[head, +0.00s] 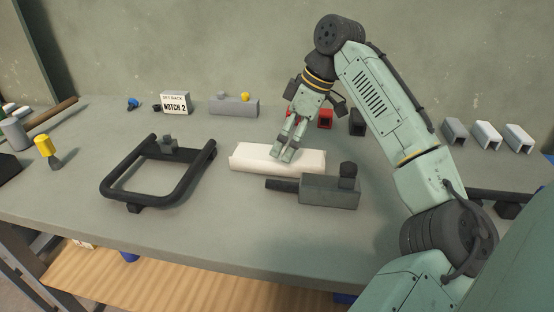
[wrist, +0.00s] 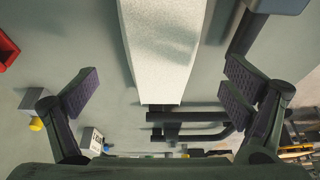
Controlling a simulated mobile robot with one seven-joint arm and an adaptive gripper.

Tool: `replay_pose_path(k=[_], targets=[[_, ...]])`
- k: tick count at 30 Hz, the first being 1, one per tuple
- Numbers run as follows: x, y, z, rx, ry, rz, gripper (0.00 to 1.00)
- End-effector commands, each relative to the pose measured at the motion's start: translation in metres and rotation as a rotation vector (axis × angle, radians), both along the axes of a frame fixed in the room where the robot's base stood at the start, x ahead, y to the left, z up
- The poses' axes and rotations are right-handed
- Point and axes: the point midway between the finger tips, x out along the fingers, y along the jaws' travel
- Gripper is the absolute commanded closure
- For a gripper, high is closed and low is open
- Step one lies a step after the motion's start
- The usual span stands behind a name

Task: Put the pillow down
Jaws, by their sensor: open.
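The pillow (head: 250,157), a long white block-like cushion, appears to lie flat on the grey workbench (head: 225,245) near its middle. My gripper (head: 288,153) is above the pillow, pointing down, with its fingers overlapping the pillow's middle in the head view. In the wrist view the pillow (wrist: 165,45) runs from the top edge to the picture's centre, between the two fingers. The fingers (wrist: 162,88) are spread wide, with a clear gap on each side of the pillow. Nothing is held. The pillow's underside is hidden.
A grey block with a black rod and knob (head: 330,191) sits close in front of the pillow. A black tubular frame (head: 189,185) lies to the left. A "SET BACK NOTCH 2" sign (head: 175,102) and a red block (head: 324,119) stand behind. The bench's front middle is clear.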

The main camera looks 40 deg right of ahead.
Motion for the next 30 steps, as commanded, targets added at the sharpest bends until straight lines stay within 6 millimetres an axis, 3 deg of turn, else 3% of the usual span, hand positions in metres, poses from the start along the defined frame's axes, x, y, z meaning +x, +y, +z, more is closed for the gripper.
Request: replay_pose_path(k=[10,20,30], targets=[[0.010,0.010,-0.042,0.000,0.001,-0.001,0.06],[0.012,0.012,-0.049,-0.001,-0.001,-0.003,0.06],[0.012,0.012,-0.049,-0.001,-0.001,-0.003,0.29]])
